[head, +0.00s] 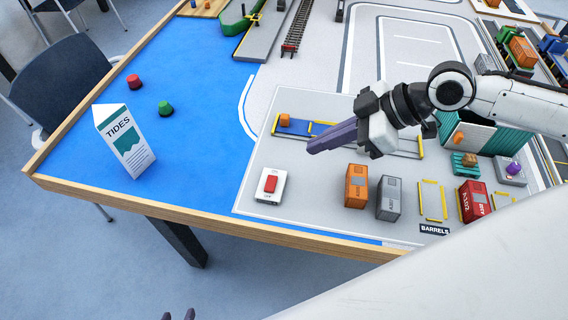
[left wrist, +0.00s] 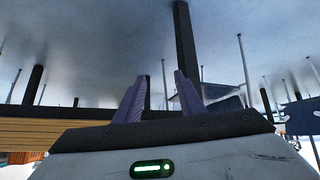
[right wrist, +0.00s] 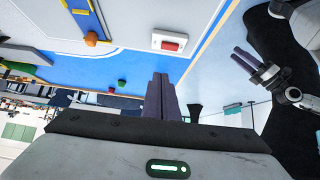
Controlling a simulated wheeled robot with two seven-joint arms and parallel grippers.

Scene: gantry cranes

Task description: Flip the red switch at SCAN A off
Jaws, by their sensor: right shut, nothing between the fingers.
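A red rocker switch (head: 271,184) sits on a white base plate near the front edge of the grey mat. Small lettering is on its plate; I cannot read SCAN A there or tell which way the rocker is tipped. The switch also shows at the top of the right wrist view (right wrist: 171,45). My right gripper (head: 311,147) is shut and empty, in the air above the mat, up and right of the switch in the head view, not touching it. My left gripper (head: 180,315) is low, off the table's front edge; its fingers stand apart and empty in the left wrist view (left wrist: 160,82).
An orange container (head: 356,187) and a grey container (head: 389,198) stand right of the switch. A TIDES carton (head: 126,142), a red buoy (head: 134,82) and a green buoy (head: 166,108) are on the blue area at left. The surface just left of the switch is clear.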

